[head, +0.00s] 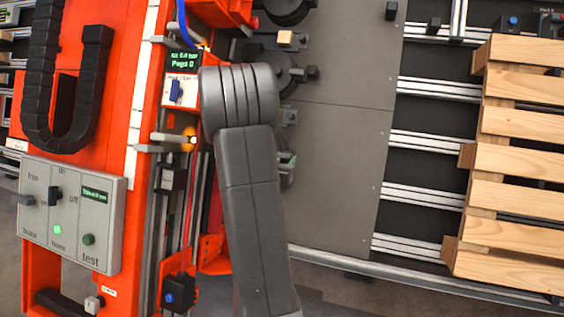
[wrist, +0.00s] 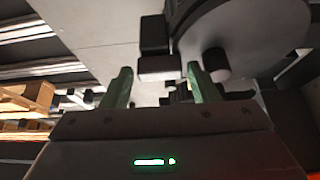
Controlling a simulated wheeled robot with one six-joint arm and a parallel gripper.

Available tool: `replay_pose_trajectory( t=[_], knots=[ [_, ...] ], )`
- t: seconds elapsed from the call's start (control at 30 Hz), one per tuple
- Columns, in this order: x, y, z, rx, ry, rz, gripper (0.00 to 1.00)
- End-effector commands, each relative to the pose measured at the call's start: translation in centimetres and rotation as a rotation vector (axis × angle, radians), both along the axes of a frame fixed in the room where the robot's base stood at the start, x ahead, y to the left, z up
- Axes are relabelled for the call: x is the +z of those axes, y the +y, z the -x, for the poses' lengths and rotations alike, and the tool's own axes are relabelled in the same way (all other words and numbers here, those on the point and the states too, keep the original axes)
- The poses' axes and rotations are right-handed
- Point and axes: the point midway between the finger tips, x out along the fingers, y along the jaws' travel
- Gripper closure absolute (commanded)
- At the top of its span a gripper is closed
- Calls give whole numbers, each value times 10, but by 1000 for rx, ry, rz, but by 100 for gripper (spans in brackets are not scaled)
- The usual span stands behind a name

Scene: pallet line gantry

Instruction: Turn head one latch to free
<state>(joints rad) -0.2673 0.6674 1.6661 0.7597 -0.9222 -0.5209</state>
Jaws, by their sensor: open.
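My gripper (wrist: 158,76) is open in the wrist view, its two green fingers apart. A dark blocky piece (wrist: 154,35) on the side of a large round dark head (wrist: 245,40) shows beyond the gap between them. A short dark round knob (wrist: 215,60) stands close to the right finger. I cannot tell which of these pieces is the head one latch, or whether a finger touches one. In the head view my arm hides most of the gripper. A dark round head (head: 278,74) with a dark block (head: 312,73) shows just right of my arm.
A grey control panel (head: 72,222) with "free" and "brake" marks stands at the left. A small white panel with a blue switch (head: 175,91) sits left of my arm. Grey plates (head: 345,130) lie right, then rails and a wooden pallet (head: 525,155).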

Motion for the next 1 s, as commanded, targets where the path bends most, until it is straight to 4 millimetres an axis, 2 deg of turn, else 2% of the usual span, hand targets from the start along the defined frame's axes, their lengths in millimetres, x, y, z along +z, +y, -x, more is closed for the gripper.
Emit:
replay_pose_trajectory(
  t=[0.33, 0.37, 0.5, 0.77, 1.0],
  knots=[
    [0, -2, -4, 0, 0, 0, 45],
    [0, -2, -4, 0, 0, 0, 49],
    [0, -2, -4, 0, 0, 0, 77],
    [0, -2, -4, 8, 6, 14, 77],
    [-1, -4, -3, 54, 34, 99, 77]
  ],
)
